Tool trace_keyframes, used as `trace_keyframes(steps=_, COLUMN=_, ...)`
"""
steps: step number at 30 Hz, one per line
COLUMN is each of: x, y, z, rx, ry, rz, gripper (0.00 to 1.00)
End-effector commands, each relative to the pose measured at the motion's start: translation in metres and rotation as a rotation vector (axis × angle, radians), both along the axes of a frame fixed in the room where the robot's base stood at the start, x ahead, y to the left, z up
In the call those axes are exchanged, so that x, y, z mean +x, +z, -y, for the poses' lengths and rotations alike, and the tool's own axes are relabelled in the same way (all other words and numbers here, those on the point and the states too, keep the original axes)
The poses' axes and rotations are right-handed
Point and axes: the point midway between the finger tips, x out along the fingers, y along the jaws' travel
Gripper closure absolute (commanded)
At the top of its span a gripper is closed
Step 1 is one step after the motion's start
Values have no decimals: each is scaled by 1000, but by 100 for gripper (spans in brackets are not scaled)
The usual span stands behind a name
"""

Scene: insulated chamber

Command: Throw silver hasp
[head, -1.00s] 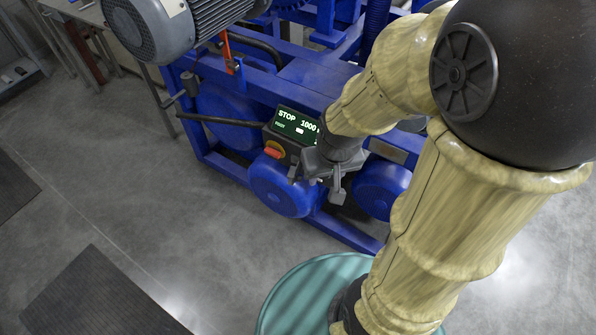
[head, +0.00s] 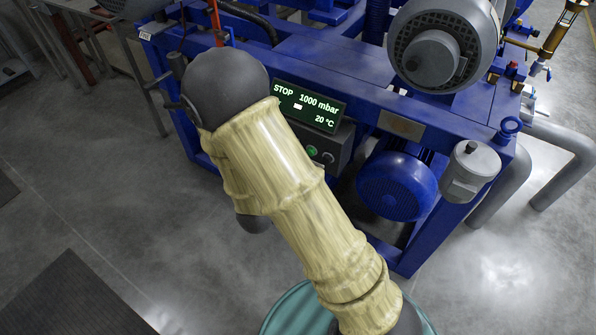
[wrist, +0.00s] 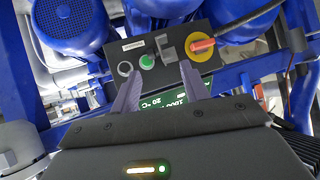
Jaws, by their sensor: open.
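The silver hasp (wrist: 166,48) shows in the wrist view as a small grey bracket on the dark control box (wrist: 170,60). It sits between a green button (wrist: 147,62) and a red handle on a yellow disc (wrist: 202,45). My gripper (wrist: 161,73) is open, its two fingers apart and pointing at the box face. The hasp appears just beyond the fingertips, roughly between them; I cannot tell whether they touch. In the head view my arm hides the gripper and the hasp; the box's right part (head: 338,148) shows.
A display (head: 310,106) reading STOP, 1000 mbar and 20 °C sits above the box. A blue machine frame (head: 345,75) surrounds it, with a blue motor (head: 397,186) to the right. A black hose (wrist: 250,20) runs close by the switch. Grey floor (head: 130,200) is clear at left.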

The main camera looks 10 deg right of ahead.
Motion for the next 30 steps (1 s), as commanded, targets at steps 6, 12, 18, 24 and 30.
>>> trace_keyframes(steps=6, x=-14, y=-61, z=-2, rx=-229, ry=-54, rz=249, gripper=55)
trace_keyframes(steps=12, x=-29, y=-67, z=-8, rx=-380, ry=-51, rz=427, gripper=55)
trace_keyframes(steps=18, x=-31, y=-61, z=-8, rx=-399, ry=-52, rz=451, gripper=55)
trace_keyframes(steps=24, x=-30, y=-61, z=-9, rx=-396, ry=-50, rz=450, gripper=55)
trace_keyframes(steps=30, x=-17, y=-61, z=0, rx=-397, ry=-56, rz=450, gripper=55)
